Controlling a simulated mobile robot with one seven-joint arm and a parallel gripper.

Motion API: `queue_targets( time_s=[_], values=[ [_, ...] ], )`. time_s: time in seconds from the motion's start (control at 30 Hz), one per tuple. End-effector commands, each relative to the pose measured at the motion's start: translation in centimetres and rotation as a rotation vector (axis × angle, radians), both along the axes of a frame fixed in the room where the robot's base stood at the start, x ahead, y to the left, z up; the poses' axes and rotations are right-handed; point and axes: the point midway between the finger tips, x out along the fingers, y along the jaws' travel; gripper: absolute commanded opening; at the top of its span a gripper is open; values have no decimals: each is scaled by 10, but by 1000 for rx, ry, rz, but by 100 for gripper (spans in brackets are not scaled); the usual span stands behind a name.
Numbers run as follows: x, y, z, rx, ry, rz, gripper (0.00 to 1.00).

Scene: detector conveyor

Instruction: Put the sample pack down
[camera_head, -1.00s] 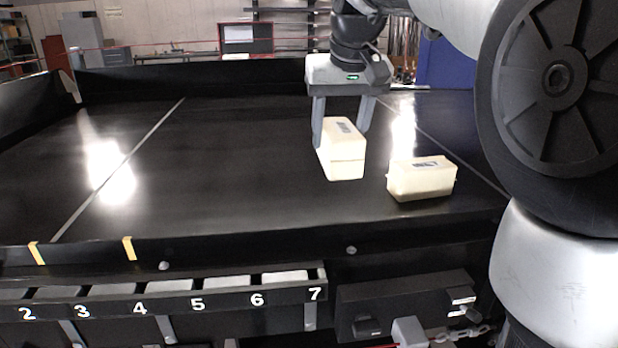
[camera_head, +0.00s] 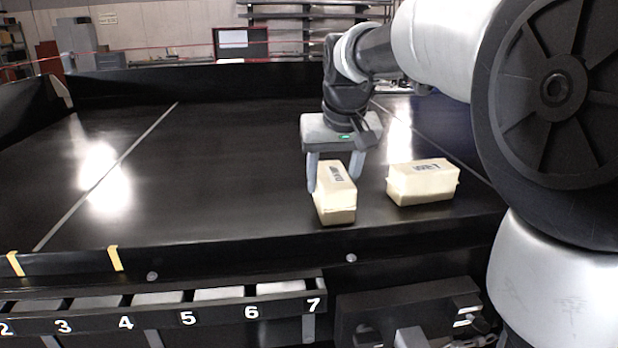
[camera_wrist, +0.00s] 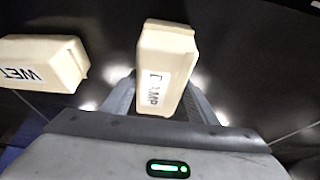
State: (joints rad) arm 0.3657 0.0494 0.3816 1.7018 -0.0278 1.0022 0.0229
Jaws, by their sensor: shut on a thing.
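My gripper (camera_head: 336,178) is shut on a cream sample pack (camera_head: 336,207) over the black conveyor bed (camera_head: 230,180). The pack's label is partly hidden in the head view. In the wrist view the held pack (camera_wrist: 163,62) sits between the fingers and its label seems to read DAMP. The pack is at or very near the bed surface; I cannot tell whether it touches. A second cream pack (camera_head: 424,186), labelled WET, lies on the bed to the right, apart from the held one. It also shows at the left in the wrist view (camera_wrist: 38,64).
A row of numbered slots (camera_head: 187,309) runs along the front below the bed edge. Low black walls (camera_head: 200,82) bound the bed at the back and left. The bed left of the held pack is clear. A dark box (camera_head: 405,303) is mounted at the front right.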

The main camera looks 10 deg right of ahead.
Motion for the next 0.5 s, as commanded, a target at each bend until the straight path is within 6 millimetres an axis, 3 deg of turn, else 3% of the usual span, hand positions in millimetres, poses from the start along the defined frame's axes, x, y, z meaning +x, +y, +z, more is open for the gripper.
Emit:
queue_targets(
  time_s=[0.33,0.37,0.43,0.5],
  values=[
    [1,0,-3,0,-4,0,11],
    [0,0,-2,0,-1,0,58],
    [0,0,-2,0,-1,0,70],
    [0,0,-2,0,-1,0,72]
  ],
)
